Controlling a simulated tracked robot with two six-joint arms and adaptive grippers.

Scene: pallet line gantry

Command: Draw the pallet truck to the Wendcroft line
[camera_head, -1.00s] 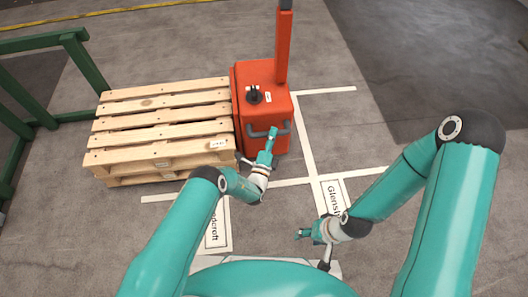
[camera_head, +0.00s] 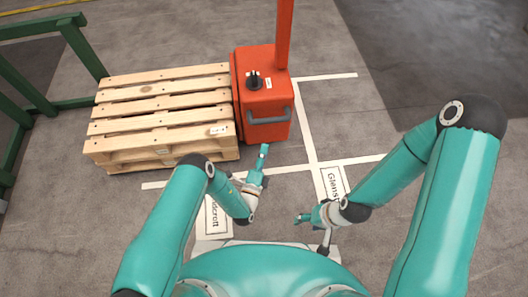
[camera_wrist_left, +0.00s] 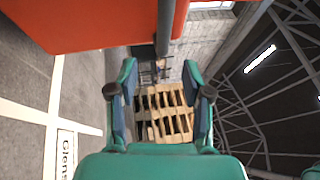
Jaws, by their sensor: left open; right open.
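The orange pallet truck (camera_head: 263,98) stands behind the white cross line, left of the upright line, its grey handle (camera_head: 269,117) facing me. A wooden pallet (camera_head: 160,110) sits against its left side. The Wendcroft label (camera_head: 212,217), partly hidden by my left arm, lies on the floor in front. My left gripper (camera_head: 264,151) is open and empty, just below and apart from the handle in the head view. My right gripper (camera_head: 303,218) is open, low and near my base.
Painted floor lines (camera_head: 345,161) mark bays, with a second label starting "Glens" (camera_head: 333,184) to the right. A green rail (camera_head: 85,50) stands at left. Floor at right (camera_head: 345,110) is clear. Stacked pallets (camera_wrist_left: 165,112) show far off in the left wrist view.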

